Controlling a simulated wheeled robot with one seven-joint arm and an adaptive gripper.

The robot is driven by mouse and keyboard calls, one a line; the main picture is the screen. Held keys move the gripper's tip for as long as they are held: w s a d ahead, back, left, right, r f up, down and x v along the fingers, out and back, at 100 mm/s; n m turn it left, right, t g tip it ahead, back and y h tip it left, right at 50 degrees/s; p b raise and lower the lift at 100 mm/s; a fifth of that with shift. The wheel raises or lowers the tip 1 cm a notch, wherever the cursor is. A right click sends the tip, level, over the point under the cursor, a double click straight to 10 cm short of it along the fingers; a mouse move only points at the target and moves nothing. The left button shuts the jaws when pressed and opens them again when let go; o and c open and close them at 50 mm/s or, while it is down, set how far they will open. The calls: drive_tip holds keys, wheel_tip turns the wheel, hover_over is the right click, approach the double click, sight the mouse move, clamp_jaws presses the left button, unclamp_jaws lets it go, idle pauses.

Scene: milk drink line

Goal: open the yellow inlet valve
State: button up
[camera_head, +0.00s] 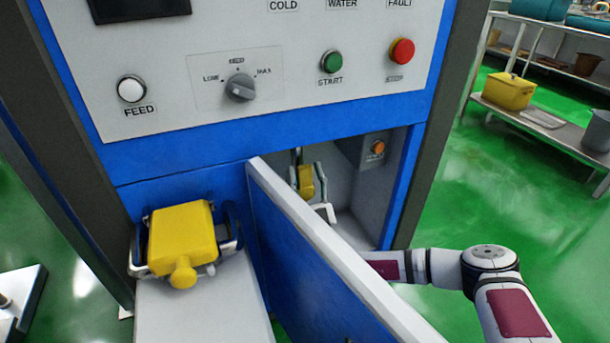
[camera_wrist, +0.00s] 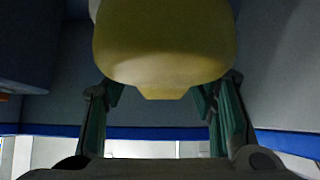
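The yellow valve handle (camera_head: 306,180) is inside the open recess low on the machine front. My gripper (camera_head: 309,168) is at this handle, with a finger showing on either side of it. In the wrist view the yellow handle (camera_wrist: 165,50) fills the upper middle. Its narrow lower end lies between the green finger pads of my gripper (camera_wrist: 160,98). The fingertips are partly hidden behind the handle. I cannot tell whether the pads touch it.
An open blue door (camera_head: 310,265) with a white edge stands just in front of the recess. An orange button (camera_head: 377,147) is on the recess's right wall. A yellow block-like part (camera_head: 182,240) sits on the machine's left. A shelf (camera_head: 545,128) stands at right.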

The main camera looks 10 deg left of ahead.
drive_tip(key=v, duration=1.2)
drive_tip(key=shift+d, duration=0.1)
